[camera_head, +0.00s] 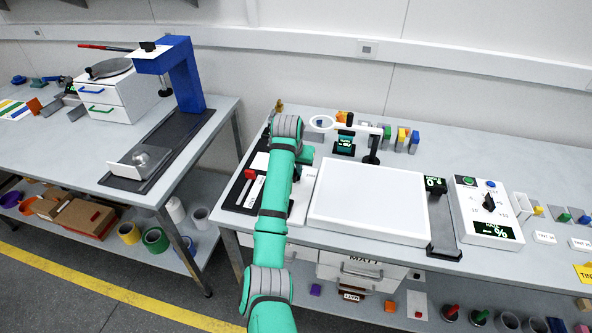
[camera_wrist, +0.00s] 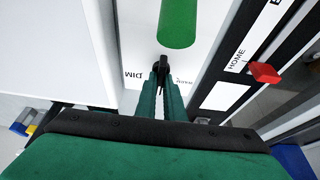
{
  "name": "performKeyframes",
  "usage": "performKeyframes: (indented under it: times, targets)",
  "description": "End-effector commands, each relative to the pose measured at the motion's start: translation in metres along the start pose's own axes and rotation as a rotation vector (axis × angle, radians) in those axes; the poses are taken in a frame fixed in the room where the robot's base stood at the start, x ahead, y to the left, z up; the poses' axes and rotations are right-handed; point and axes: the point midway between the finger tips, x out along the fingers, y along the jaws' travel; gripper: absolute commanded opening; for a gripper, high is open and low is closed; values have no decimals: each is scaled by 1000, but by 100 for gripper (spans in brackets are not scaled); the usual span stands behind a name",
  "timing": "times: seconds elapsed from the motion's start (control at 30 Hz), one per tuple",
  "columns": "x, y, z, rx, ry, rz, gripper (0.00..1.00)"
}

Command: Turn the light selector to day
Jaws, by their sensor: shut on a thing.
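In the wrist view, my gripper (camera_wrist: 161,82) points down at a white panel (camera_wrist: 140,50). Its two green fingers are closed on a small black knob (camera_wrist: 161,62), which seems to be the light selector. An upside-down "DIM" label (camera_wrist: 133,75) is left of the fingers. Another small label (camera_wrist: 184,79) sits to the right, partly hidden and too small to read. I cannot make out a "day" mark or the knob's exact pointing direction. In the head view, my green arm covers the gripper and the knob.
A green cylinder (camera_wrist: 179,22) stands just beyond the knob. A red block (camera_wrist: 264,72) sits by a "HOME" label to the right.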

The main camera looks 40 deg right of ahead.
Motion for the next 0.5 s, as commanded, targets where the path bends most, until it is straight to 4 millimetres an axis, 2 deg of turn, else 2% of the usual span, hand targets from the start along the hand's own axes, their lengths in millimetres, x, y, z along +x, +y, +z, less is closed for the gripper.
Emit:
performKeyframes:
  times: [0.2, 0.23, 0.3, 0.5]
  targets:
    - [-2, 0, -2, 1, 6, -1, 0]
    - [-2, 0, -2, 1, 6, -1, 13]
    - [-2, 0, -2, 1, 5, -1, 27]
    - [-1, 0, -1, 1, 3, 0, 27]
